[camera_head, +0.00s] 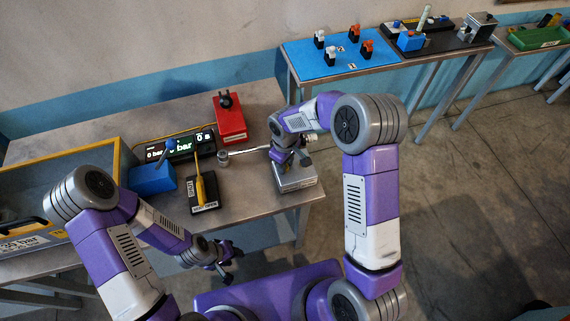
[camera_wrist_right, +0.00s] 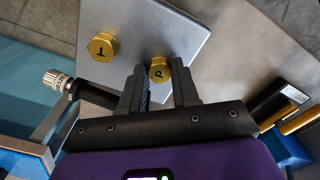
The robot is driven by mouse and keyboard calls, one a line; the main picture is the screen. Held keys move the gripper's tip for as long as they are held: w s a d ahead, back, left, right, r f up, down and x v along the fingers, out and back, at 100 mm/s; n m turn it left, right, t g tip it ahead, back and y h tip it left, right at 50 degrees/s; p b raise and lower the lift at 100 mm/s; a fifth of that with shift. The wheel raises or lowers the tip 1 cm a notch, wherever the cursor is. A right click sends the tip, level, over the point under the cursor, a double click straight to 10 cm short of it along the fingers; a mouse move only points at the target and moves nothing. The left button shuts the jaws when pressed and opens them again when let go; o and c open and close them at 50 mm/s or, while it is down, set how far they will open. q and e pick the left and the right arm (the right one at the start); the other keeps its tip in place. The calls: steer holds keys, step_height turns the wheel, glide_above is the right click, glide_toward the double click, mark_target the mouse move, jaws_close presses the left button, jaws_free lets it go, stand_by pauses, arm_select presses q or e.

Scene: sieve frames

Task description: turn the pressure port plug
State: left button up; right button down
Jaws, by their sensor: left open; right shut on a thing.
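The pressure port plug is a brass hexagonal plug marked P (camera_wrist_right: 158,69) on a grey metal block (camera_wrist_right: 150,25). A second brass plug marked T (camera_wrist_right: 102,47) sits beside it, to the left in the right wrist view. My right gripper (camera_wrist_right: 160,80) is shut on the P plug, one finger on each side, and partly hides it. In the head view my right gripper (camera_head: 290,155) is over the metal block (camera_head: 298,180) near the table's right edge, and the plugs are hidden. My left gripper (camera_head: 222,265) is open and empty, off the table's front edge.
A yellow lever on a black base (camera_head: 203,207), a blue block (camera_head: 152,180), a display reading 0 bar (camera_head: 180,146) and a red box (camera_head: 230,122) stand further left and behind. A yellow-edged bin (camera_head: 118,160) is at left.

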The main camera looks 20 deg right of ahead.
steer(key=shift+m, duration=0.4)
steer(key=c, duration=0.8)
jaws_free()
step_height(320, 180, up, 8)
steer(key=shift+f+p, duration=0.15)
steer(key=shift+p, duration=0.25)
